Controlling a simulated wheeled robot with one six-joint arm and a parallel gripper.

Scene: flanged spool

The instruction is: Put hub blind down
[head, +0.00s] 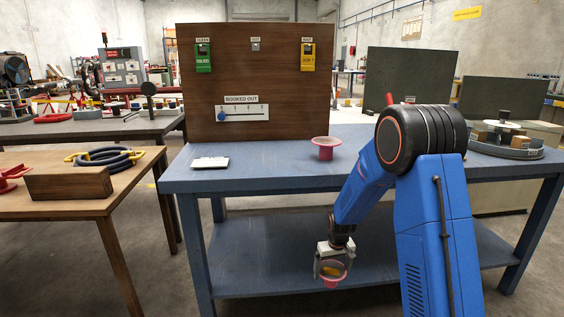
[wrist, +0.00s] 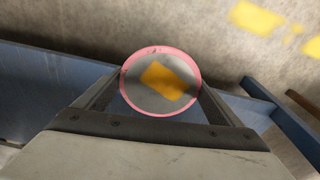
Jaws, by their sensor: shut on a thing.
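My gripper (head: 331,265) hangs low in front of the blue bench (head: 270,178), against the lower shelf in the head view. It is shut on a pink-red flanged piece, which I take for the hub blind (head: 332,281). In the wrist view the hub blind (wrist: 140,103) shows as a round grey face with a pink rim and a yellow patch, between the two fingers. A similar pink-red flanged spool (head: 325,150) stands upright on the bench top, apart from my gripper. I cannot tell how far the held piece is from the shelf.
A brown board (head: 250,80) with green and yellow tags and a "BOOKED OUT" strip (head: 242,113) stands at the bench's back. A white card (head: 210,162) lies at the bench's left. A round grey tray (head: 490,150) sits far right. The middle bench top is mostly clear.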

